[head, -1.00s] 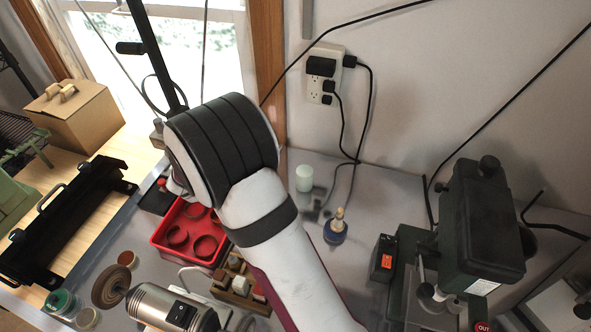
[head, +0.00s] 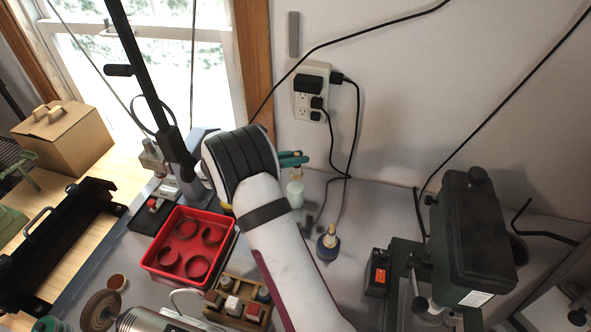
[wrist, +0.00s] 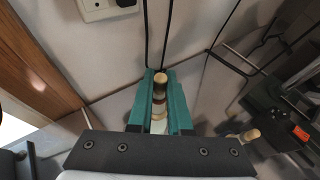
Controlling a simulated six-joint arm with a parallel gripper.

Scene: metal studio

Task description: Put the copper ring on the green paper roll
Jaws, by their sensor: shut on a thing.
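The green paper roll (head: 295,188) is a pale green upright cylinder on the grey bench near the wall. My gripper (head: 293,159), with teal fingers, is just above it in the head view. In the wrist view the two fingers of my gripper (wrist: 160,76) are closed on a small banded thing with a round wooden tip (wrist: 160,79); its tan part shows above the roll in the head view. Whether it touches the roll is unclear. I cannot make out a copper ring for certain; several red-brown rings (head: 197,267) lie in a red tray (head: 152,259).
A blue-based bottle with a wooden top (head: 328,243) stands right of the roll. A wooden block holder (head: 238,305) is in front. A dark green machine (head: 470,235) stands at right. Cables hang from the outlet (head: 308,100). The bench between bottle and machine has some free room.

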